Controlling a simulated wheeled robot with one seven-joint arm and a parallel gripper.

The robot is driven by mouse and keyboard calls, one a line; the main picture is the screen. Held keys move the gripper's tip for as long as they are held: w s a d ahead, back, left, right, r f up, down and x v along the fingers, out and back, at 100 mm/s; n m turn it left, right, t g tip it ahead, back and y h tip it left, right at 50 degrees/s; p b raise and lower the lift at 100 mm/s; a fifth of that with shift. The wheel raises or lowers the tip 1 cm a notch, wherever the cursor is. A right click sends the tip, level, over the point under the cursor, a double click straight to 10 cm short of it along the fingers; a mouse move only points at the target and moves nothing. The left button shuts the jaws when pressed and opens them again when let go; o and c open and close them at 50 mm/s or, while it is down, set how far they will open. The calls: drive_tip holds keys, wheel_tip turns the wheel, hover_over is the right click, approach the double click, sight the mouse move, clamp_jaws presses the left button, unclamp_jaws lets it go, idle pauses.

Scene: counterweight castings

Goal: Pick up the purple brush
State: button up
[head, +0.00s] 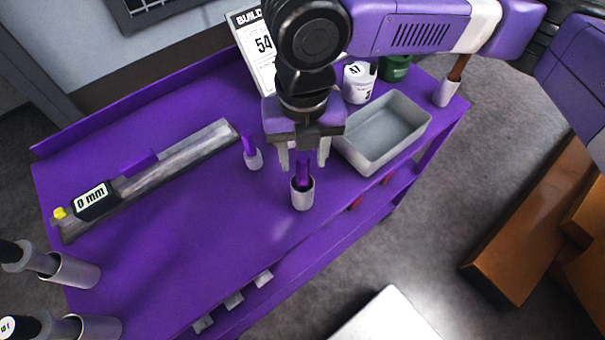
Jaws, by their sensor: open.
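A second purple-handled piece (249,145) with a grey base stands a little to the left, clear of the gripper. I cannot tell for sure which one is the brush. The purple table (190,235) carries both.
A grey tray (424,122) sits right of the gripper, with a white can (359,83) and a green can (396,68) behind. A gauge reading 0 mm (93,200) lies at left. Grey cylinders (75,270) stand at lower left. The front middle is mostly clear.

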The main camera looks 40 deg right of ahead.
sight(302, 183)
drive_tip(key=shift+a+f, duration=0.15)
drive_tip(key=shift+f, duration=1.25)
drive_tip(key=shift+c, duration=0.5)
clamp_jaws()
